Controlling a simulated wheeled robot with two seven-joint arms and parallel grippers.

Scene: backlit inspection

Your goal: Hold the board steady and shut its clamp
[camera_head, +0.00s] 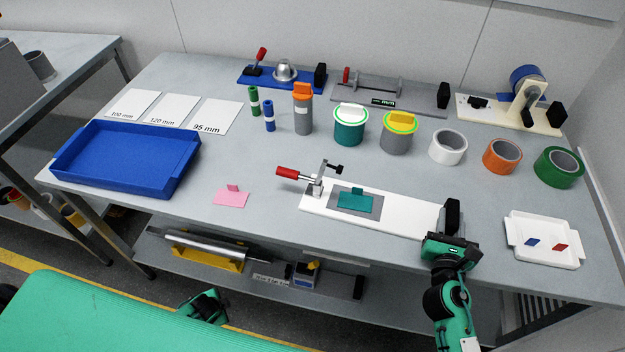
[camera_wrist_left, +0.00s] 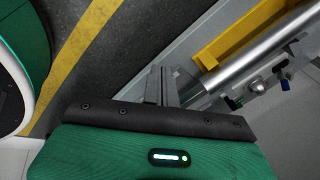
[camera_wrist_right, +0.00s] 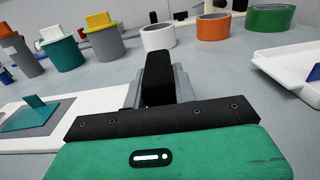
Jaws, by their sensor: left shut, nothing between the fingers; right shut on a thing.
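The white board (camera_head: 410,218) lies on the table in front. At its left end is a metal toggle clamp (camera_head: 318,188) with a red handle (camera_head: 290,173) pointing left. The clamp's black-tipped arm (camera_head: 334,168) stands raised above the board, so the clamp looks open. A teal tabbed plate (camera_head: 354,203) lies on the board's grey pad. My right gripper (camera_head: 451,232) is shut on the black block (camera_wrist_right: 157,78) at the board's right end. My left gripper (camera_wrist_left: 162,86) is shut and empty, away from the board, near the lower shelf.
A pink tabbed card (camera_head: 231,198) and a blue tray (camera_head: 120,160) are to the left. A white tray (camera_head: 545,255) with a blue and a red piece is at the right. Tape rolls, jars and fixtures stand behind. A metal roller (camera_wrist_left: 265,58) lies on the lower shelf.

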